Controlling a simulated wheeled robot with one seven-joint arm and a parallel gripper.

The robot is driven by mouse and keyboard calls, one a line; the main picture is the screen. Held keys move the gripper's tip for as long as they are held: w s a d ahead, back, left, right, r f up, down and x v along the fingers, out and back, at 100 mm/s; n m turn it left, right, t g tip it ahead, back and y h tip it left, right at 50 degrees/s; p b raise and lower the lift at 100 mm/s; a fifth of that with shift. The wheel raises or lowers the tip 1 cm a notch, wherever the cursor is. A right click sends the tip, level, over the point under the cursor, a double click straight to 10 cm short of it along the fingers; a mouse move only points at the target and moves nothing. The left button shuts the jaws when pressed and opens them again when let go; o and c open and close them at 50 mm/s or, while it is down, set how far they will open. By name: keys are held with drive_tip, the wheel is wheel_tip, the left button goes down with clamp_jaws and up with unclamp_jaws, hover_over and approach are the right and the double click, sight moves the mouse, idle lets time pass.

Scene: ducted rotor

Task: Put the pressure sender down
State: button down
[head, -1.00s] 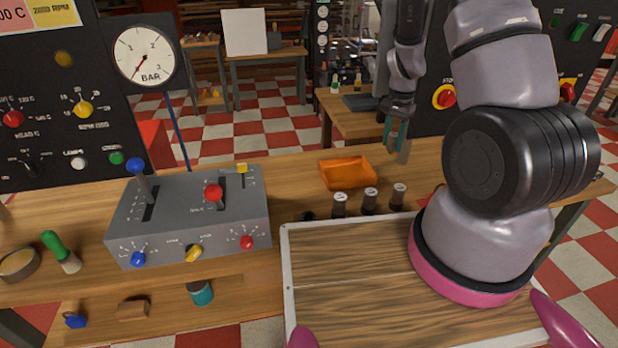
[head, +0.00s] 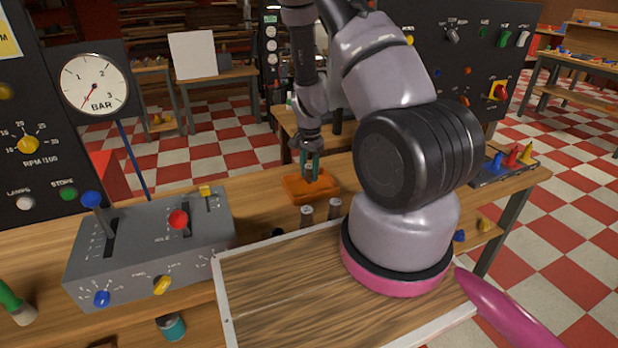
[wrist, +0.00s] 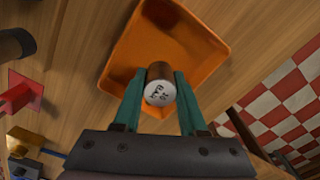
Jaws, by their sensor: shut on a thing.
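My gripper (head: 311,172) is shut on the pressure sender (wrist: 160,92), a short dark cylinder with a pale, marked round end. In the wrist view the two green fingers (wrist: 158,100) clasp it from both sides. In the head view the gripper points down at the orange tray (head: 333,187), and the sender is small between the fingertips. The tray also shows in the wrist view (wrist: 205,50), behind the sender, and looks empty where visible. I cannot tell whether the sender touches the tray floor.
Two dark cylinders with pale tops, one left (head: 307,216) and one right (head: 335,208), stand in front of the tray. A grey lever box (head: 150,245) is at the left. A white-edged wooden board (head: 290,290) lies in front. My arm hides part of the bench.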

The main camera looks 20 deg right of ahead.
drive_tip(key=shift+f, duration=1.1)
drive_tip(key=shift+c, duration=2.3)
unclamp_jaws()
